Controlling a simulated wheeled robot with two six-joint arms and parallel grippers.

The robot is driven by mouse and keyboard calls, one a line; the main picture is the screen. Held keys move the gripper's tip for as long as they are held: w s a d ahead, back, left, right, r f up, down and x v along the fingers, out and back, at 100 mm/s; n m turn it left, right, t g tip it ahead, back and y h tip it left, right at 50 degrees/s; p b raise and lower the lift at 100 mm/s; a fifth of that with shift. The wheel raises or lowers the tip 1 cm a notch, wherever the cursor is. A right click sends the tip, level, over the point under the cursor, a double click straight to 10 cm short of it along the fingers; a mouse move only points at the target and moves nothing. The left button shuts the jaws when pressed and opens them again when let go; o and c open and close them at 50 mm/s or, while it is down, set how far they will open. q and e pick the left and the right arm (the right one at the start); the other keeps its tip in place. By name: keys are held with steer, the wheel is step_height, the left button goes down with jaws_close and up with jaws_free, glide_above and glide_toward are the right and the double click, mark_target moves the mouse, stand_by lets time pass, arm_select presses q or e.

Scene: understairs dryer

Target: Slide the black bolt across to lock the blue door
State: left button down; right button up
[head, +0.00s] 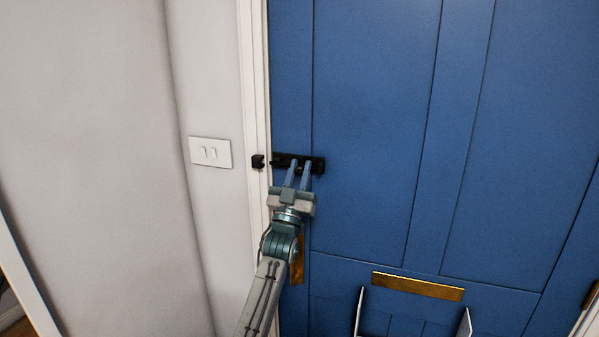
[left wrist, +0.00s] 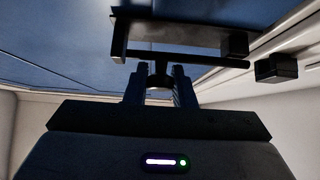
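The black bolt (head: 318,165) is mounted across the left edge of the blue door (head: 375,110). Its black keeper (head: 257,161) is on the white frame to the left, with a small gap between it and the bolt. In the left wrist view the bolt (left wrist: 180,35) spans the top, and the keeper (left wrist: 277,68) is apart from it at the right. My left gripper (head: 299,166) reaches up to the bolt. Its fingers (left wrist: 160,78) stand on both sides of the bolt's dark knob and appear closed on it. My right gripper is not in view.
A white double light switch (head: 210,152) is on the wall left of the frame (head: 255,90). A brass letter plate (head: 417,286) is low on the door. Two thin pale upright pieces (head: 359,312) show at the bottom. The door face right of the bolt is clear.

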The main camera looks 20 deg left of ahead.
arm_select(q)
steer(key=a+b, duration=0.1)
steer(key=a, duration=0.3)
steer(key=shift+w, duration=0.1)
steer(key=c, duration=1.7)
jaws_free()
steer(key=o, duration=0.4)
steer(key=shift+a, duration=0.15)
steer(key=shift+o, duration=0.2)
steer(key=shift+a, duration=0.15)
steer(key=b+v, duration=0.3)
steer(key=v, duration=0.8)
